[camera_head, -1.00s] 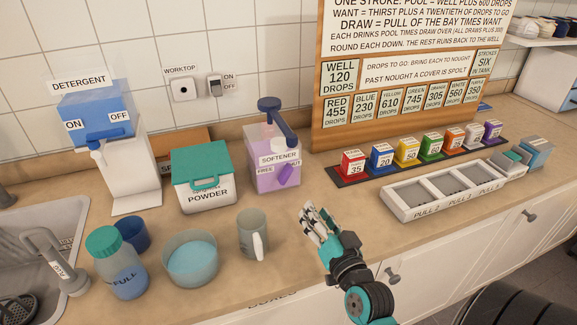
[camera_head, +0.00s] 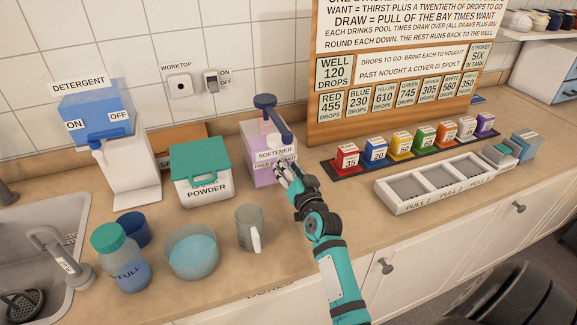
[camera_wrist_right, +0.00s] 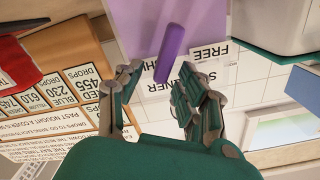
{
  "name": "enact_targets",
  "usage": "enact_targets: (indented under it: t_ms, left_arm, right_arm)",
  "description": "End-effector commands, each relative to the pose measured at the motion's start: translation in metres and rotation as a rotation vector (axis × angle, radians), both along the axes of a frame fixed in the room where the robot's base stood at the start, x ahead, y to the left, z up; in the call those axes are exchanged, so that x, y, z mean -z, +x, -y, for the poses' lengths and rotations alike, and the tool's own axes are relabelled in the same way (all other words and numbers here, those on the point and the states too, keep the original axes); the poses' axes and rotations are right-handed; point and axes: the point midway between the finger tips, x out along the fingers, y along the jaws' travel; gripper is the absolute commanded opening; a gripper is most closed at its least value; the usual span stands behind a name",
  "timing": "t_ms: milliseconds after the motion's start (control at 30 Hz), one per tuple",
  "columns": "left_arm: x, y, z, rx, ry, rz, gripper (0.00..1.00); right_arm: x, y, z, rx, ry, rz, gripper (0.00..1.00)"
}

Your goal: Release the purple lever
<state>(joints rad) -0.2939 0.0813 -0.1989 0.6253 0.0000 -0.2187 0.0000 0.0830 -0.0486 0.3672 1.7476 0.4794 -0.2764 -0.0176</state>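The softener dispenser (camera_head: 264,150) is a lilac box with a dark blue pump top, standing on the worktop. Its purple lever (camera_wrist_right: 171,50) shows in the right wrist view, slanted across the lilac front near the FREE label (camera_wrist_right: 209,51). My right gripper (camera_head: 281,174) is at the dispenser's front and hides the lever in the head view. In the right wrist view the gripper (camera_wrist_right: 157,76) is open, with fingers on either side of the lever's near end. I cannot tell whether they touch it. My left gripper is not in view.
The powder box (camera_head: 201,188) stands left of the dispenser, and a grey mug (camera_head: 248,228) stands left of my right arm. Coloured blocks on a dark strip (camera_head: 345,174) and a white tray (camera_head: 400,207) lie to the right.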

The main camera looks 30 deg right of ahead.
Motion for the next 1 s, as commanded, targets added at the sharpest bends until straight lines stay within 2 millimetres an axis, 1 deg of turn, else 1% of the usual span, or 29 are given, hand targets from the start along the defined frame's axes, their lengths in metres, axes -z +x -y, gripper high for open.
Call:
enact_targets:
  t_ms: [100, 267, 500, 567, 767, 900, 1000]
  left_arm:
    - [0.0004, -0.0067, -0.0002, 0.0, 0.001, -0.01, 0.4]
    - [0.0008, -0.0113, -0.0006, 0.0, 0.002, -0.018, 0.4]
    - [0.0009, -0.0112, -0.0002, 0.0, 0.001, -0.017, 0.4]
    - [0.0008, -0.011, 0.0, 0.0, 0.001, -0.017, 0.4]
    - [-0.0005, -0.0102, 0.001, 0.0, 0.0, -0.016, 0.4]
    - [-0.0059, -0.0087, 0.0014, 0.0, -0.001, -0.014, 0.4]
    - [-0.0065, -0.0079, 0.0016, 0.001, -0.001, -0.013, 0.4]
  right_arm:
    - [0.0001, 0.0017, 0.0003, 0.0, 0.0, 0.0, 0.38]
    - [0.0001, 0.0015, 0.0003, 0.0, 0.0, 0.0, 0.38]
    - [0.0001, 0.0013, 0.0003, 0.0, 0.0, 0.0, 0.07]
    - [0.0002, 0.0012, 0.0002, 0.0, 0.0, 0.0, 0.0]
    - [0.0002, 0.001, 0.0011, 0.0, 0.014, 0.002, 0.0]
    - [0.0028, -0.0001, 0.0056, -0.001, 0.13, 0.029, 0.0]
    - [0.0048, -0.0004, 0.007, 0.0, 0.183, 0.043, 0.0]
